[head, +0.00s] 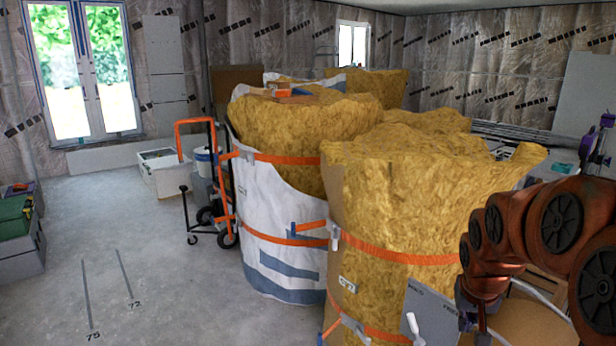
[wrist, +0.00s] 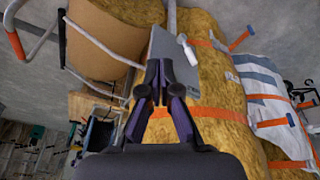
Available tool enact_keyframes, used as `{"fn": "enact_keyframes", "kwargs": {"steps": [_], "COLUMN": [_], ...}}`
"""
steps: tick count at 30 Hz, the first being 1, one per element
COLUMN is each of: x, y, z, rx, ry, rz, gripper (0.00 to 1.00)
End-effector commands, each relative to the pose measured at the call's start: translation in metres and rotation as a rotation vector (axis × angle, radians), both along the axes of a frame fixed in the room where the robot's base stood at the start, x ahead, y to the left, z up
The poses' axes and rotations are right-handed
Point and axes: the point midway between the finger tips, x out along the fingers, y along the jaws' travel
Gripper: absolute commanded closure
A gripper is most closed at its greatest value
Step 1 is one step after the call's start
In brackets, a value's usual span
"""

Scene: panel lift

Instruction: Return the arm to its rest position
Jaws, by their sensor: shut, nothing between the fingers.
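The grey plate, with a white handle, also shows low in the head view (head: 430,308), in front of the yellow insulation roll. The fingertips are not clearly visible in the head view.
Large yellow insulation rolls (head: 400,200) with orange straps stand close to my arm's left. A white-wrapped roll (head: 275,215) and an orange hand truck (head: 215,180) are farther left. A brown curved sheet (wrist: 100,40) is near the gripper.

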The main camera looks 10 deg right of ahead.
Motion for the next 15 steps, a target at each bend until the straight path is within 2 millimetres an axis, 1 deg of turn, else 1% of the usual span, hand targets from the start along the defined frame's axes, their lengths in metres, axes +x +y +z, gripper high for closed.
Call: {"fn": "enact_keyframes", "kwargs": {"steps": [1, 3, 5, 6, 8, 9, 12, 14, 15], "x": [-0.010, -0.024, -0.039, -0.048, -0.064, -0.075, -0.104, -0.121, -0.134], "y": [0.021, 0.046, 0.066, 0.079, 0.097, 0.109, 0.136, 0.150, 0.159], "z": [0.026, 0.039, 0.052, 0.060, 0.072, 0.079, 0.099, 0.111, 0.119], "rx": [0.010, 0.027, 0.041, 0.050, 0.061, 0.070, 0.090, 0.102, 0.110], "ry": [0.021, 0.058, 0.090, 0.110, 0.141, 0.163, 0.216, 0.247, 0.269], "rz": [0.033, 0.073, 0.107, 0.128, 0.160, 0.182, 0.234, 0.265, 0.286], "gripper": [1.00, 1.00, 1.00, 1.00, 1.00, 1.00, 1.00, 1.00, 1.00]}}
